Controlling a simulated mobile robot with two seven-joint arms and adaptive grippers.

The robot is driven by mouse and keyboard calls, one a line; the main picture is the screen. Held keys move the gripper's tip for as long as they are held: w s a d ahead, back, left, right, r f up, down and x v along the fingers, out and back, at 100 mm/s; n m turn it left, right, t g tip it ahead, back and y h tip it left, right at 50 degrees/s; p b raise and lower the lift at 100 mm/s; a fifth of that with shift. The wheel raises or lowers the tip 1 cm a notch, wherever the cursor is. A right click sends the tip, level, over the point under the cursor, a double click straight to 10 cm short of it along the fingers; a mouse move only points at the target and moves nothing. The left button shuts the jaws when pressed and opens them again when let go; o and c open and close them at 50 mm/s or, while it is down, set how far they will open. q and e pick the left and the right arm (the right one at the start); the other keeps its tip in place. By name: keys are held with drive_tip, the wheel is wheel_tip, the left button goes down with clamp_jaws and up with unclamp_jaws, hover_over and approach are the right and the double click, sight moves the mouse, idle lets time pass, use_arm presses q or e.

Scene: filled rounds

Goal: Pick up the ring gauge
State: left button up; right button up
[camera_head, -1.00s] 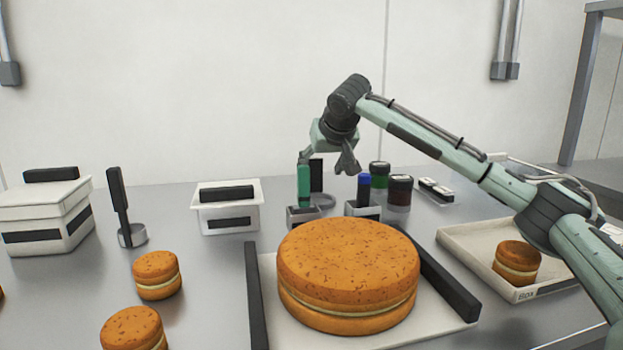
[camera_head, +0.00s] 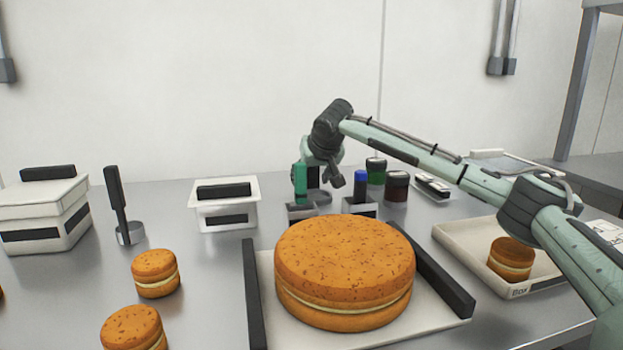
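My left gripper is not in view.
The green marker (camera_head: 300,184) and blue marker (camera_head: 361,185) stand in holders close in front. Two dark-lidded jars (camera_head: 397,188) (camera_head: 376,172) are to the right. A large filled round (camera_head: 345,270) sits on a board in front. A white tub (camera_head: 225,214) is left.

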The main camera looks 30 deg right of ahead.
drive_tip(key=c, duration=1)
drive_tip(key=shift+o, duration=0.2)
drive_tip(key=shift+r, duration=0.1)
